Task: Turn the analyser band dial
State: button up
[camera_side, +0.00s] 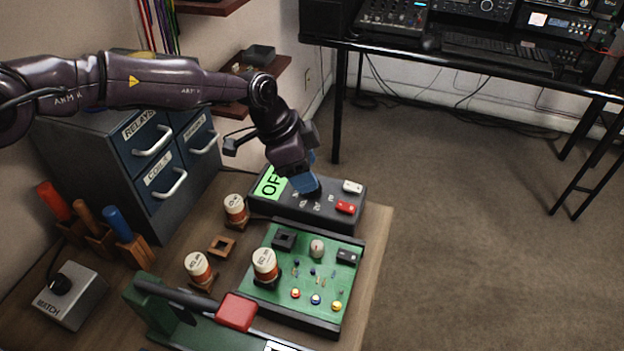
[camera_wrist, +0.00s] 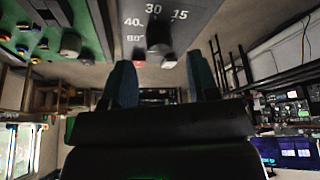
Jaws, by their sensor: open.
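The analyser is a dark box (camera_side: 338,222) at the back of the bench, with a green display (camera_side: 270,184) whose visible letters read "OF"; my gripper partly covers it. Its band dial, a black knob (camera_wrist: 158,35), shows in the wrist view with printed marks 15, 30, 40 and 80 around it. Which mark it points to is unclear. My gripper (camera_side: 306,184) has blue fingers and is just over the dial in the side view. In the wrist view my gripper (camera_wrist: 162,75) is open, with the dial just beyond the fingertips and between their lines. Contact cannot be told.
A white button (camera_side: 352,187) and a red button (camera_side: 345,207) sit right of the dial. A green circuit board (camera_side: 310,270) with knobs and parts lies in front. Labelled spools (camera_side: 235,209), a drawer cabinet (camera_side: 140,190) and a red-handled press (camera_side: 236,312) stand nearby.

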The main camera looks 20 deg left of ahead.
jog(key=shift+x, duration=1.8)
jog(key=shift+c, duration=0.2)
jog(key=c, duration=0.8)
jog(key=shift+n+t+y, duration=0.5)
jog(key=shift+n+t, duration=0.3)
jog(key=shift+n, duration=1.6)
jog(key=shift+c, duration=0.2)
jog(key=o, duration=0.9)
jog(key=shift+d, duration=0.1)
jog(key=v, duration=1.3)
